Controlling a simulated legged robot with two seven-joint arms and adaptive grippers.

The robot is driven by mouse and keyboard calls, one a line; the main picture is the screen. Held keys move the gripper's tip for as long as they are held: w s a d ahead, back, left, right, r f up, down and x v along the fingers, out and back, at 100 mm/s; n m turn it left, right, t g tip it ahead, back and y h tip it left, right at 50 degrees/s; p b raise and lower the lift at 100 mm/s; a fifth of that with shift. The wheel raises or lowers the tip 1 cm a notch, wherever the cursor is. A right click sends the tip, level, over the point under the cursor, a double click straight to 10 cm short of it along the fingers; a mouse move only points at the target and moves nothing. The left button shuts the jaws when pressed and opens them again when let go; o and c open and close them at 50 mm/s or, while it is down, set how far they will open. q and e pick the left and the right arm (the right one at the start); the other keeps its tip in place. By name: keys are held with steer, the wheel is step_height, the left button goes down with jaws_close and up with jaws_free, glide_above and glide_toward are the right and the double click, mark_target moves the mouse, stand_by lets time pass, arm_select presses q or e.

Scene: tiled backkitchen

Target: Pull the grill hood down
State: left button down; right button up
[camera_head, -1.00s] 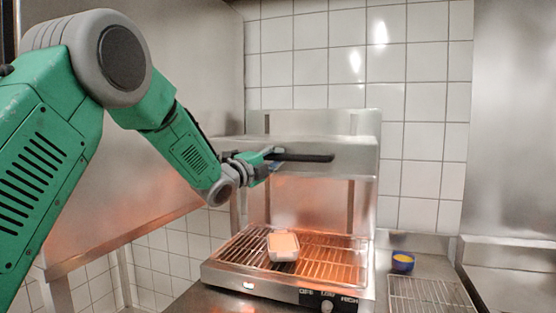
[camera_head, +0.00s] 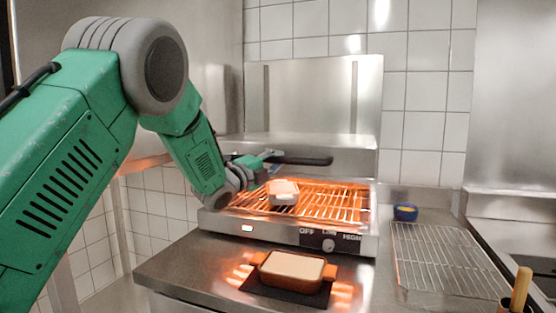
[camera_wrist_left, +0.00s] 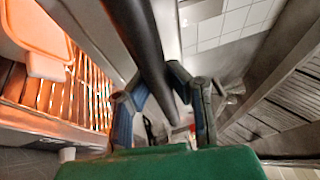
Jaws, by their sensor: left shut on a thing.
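The grill hood (camera_head: 345,143) is a steel box with a black bar handle (camera_head: 305,160) across its front, low over the glowing orange grill rack (camera_head: 335,203). My left gripper (camera_head: 268,158) is at the handle's left end. In the left wrist view, the fingers of my left gripper (camera_wrist_left: 160,88) lie on both sides of the dark handle (camera_wrist_left: 137,40), shut on it. A dish with pale contents (camera_head: 283,192) sits on the rack under the hood. My right gripper is not in view.
An orange dish with pale contents (camera_head: 291,270) stands on a dark mat on the steel counter in front of the grill. A blue bowl (camera_head: 405,212) and a wire rack (camera_head: 440,259) are to the right. A wooden handle (camera_head: 520,288) stands at the lower right.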

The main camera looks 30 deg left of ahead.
arm_select(q)
steer(key=shift+s+f, duration=0.1)
steer(key=shift+f, duration=0.55)
steer(key=c, duration=1.4)
jaws_free()
steer(key=shift+c, duration=0.2)
steer(key=shift+a+r, duration=0.1)
steer(key=shift+a, duration=0.05)
steer(key=shift+r, duration=0.1)
steer(key=shift+s, duration=0.15)
steer(key=v, duration=1.1)
steer(key=shift+s+a, duration=0.2)
steer(key=shift+s, duration=0.05)
